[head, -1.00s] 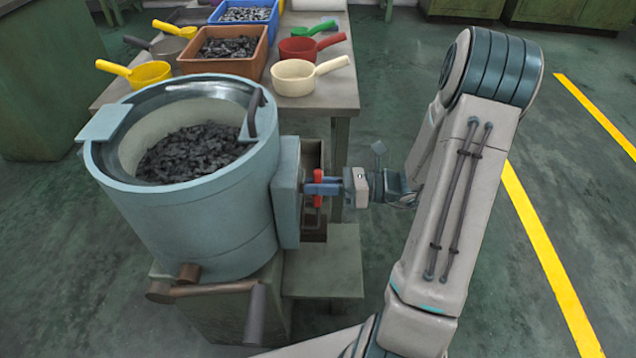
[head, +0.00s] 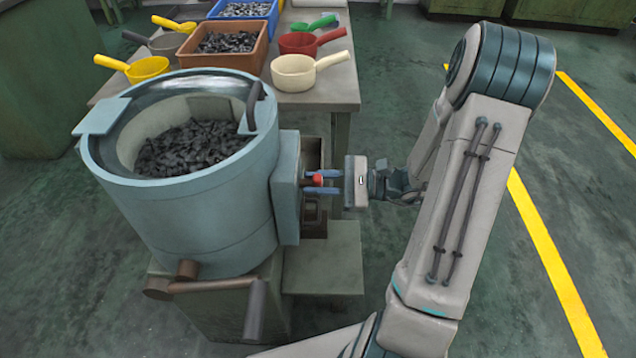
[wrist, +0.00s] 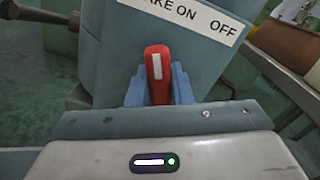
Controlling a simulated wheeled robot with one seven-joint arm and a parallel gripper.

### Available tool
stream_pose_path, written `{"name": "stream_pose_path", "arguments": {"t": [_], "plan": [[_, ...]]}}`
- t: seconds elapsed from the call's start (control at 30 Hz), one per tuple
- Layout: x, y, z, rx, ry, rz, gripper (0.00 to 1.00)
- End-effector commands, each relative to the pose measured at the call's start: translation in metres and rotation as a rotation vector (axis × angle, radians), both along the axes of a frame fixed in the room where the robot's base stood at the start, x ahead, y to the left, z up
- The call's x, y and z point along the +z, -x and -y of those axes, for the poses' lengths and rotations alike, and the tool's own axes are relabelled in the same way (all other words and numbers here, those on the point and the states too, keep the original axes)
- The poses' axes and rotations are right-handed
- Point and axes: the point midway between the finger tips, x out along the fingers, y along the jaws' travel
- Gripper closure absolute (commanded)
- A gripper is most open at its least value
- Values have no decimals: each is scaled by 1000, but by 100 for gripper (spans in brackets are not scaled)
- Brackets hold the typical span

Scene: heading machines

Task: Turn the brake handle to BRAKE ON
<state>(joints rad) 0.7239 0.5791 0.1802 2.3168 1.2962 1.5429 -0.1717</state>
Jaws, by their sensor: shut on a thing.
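The red brake handle (head: 318,180) is on the blue-grey box (head: 286,190) at the right side of the round drum machine (head: 185,215). My gripper (head: 322,182) reaches it from the right and is shut on it. In the wrist view the handle (wrist: 157,64), with a white mark, stands between the two blue fingers (wrist: 157,88). A white label (wrist: 190,12) above it reads "AKE ON" and "OFF"; its left end is cut off. The label looks tilted in this view. The handle's pivot is hidden.
A grey bench (head: 345,100) behind the machine holds an orange bin (head: 222,62), a blue bin and several scoops. A low green ledge (head: 322,268) lies below my gripper. Open floor with a yellow line (head: 560,280) is at the right.

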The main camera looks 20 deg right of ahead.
Motion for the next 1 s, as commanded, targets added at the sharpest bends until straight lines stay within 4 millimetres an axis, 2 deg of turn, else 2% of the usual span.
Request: {"name": "stream_pose_path", "arguments": {"t": [0.3, 0.77, 0.8, 0.83, 1.0], "plan": [[-1, 1, 0, -1, 26, 83, 100], [0, 1, 0, 0, 31, 94, 100], [0, 1, 0, 0, 31, 94, 69], [0, 1, 0, 0, 31, 94, 60], [0, 1, 0, 1, 31, 93, 58]]}}
